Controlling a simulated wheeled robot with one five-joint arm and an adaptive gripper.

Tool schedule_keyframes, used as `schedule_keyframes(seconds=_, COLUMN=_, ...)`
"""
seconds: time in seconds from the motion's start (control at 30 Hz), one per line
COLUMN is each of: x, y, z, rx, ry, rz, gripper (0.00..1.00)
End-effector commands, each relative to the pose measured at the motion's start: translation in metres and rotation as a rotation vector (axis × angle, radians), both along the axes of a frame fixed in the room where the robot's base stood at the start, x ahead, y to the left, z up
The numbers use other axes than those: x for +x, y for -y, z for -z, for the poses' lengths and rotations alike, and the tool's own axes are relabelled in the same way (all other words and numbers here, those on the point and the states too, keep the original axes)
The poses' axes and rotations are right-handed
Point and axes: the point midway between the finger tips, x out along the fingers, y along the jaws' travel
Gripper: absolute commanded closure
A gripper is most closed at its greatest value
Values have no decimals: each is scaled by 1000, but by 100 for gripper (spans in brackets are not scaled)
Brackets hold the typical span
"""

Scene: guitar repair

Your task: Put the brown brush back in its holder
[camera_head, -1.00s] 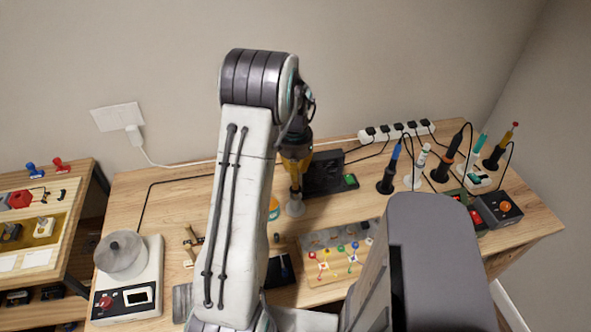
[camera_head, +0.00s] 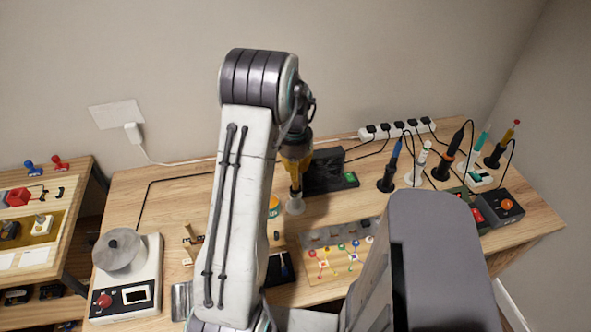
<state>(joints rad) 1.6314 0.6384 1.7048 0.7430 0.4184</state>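My gripper (camera_head: 296,175) points down over the middle of the bench, left of the black box. Its end is dark above, with a yellow-brown tapered part below. I cannot tell how much of that is gripper and how much is a held brush. A small pale round base (camera_head: 295,206) stands directly under it; the gap or contact between them is unclear. The finger opening is too small to see. No brown brush can be told apart with certainty. My white arm hides part of the bench to the left of the gripper.
Several upright tools in small holders (camera_head: 386,186) stand at the right, beside a power strip (camera_head: 398,130) and a box with an orange button (camera_head: 506,206). A black box (camera_head: 325,175) is close right of my gripper.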

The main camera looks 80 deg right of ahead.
Motion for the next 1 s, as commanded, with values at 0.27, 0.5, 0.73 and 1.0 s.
schedule_keyframes(seconds=0.27, x=0, y=0, z=12, rx=1, ry=0, rz=0, gripper=100)
schedule_keyframes(seconds=0.5, x=0, y=0, z=14, rx=0, ry=0, rz=0, gripper=100)
schedule_keyframes(seconds=0.73, x=0, y=0, z=14, rx=0, ry=0, rz=0, gripper=79)
schedule_keyframes(seconds=1.0, x=0, y=0, z=14, rx=0, ry=0, rz=0, gripper=61)
